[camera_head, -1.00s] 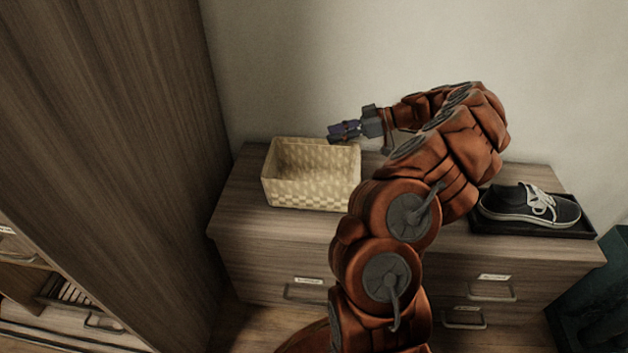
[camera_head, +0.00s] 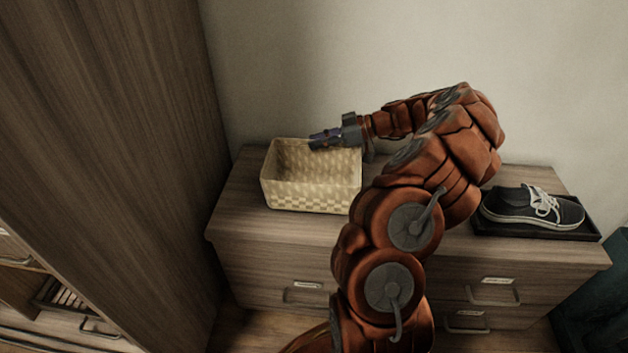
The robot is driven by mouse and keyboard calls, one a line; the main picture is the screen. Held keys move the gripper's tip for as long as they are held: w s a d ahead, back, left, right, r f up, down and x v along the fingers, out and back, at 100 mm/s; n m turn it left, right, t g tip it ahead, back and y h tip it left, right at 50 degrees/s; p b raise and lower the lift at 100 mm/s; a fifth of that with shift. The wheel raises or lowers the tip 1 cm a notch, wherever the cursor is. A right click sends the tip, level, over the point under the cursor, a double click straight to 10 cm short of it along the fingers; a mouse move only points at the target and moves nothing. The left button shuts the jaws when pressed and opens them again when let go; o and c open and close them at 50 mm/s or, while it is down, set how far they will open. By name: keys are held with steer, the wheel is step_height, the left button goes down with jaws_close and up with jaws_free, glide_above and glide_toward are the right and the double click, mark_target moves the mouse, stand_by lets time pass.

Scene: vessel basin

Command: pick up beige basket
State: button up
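The beige basket (camera_head: 308,194) is a woven, open box standing upright on the left part of the dresser top. Its inside looks empty. My gripper (camera_head: 314,142) comes in from the right, pointing left, at the basket's back right part. Its fingers overlap the upper back wall in the picture. I cannot tell whether they touch the rim or hover above it, nor whether the fingers are apart or closed. My arm covers the area just right of the basket.
The wooden dresser (camera_head: 262,243) stands against a pale wall (camera_head: 300,60). A black sneaker (camera_head: 530,207) lies on a dark tray (camera_head: 560,232) at the right. A tall wooden cabinet (camera_head: 120,130) rises close on the left. Some dresser top is bare left of the basket.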

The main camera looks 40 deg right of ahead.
jaws_close()
stand_by(0.5)
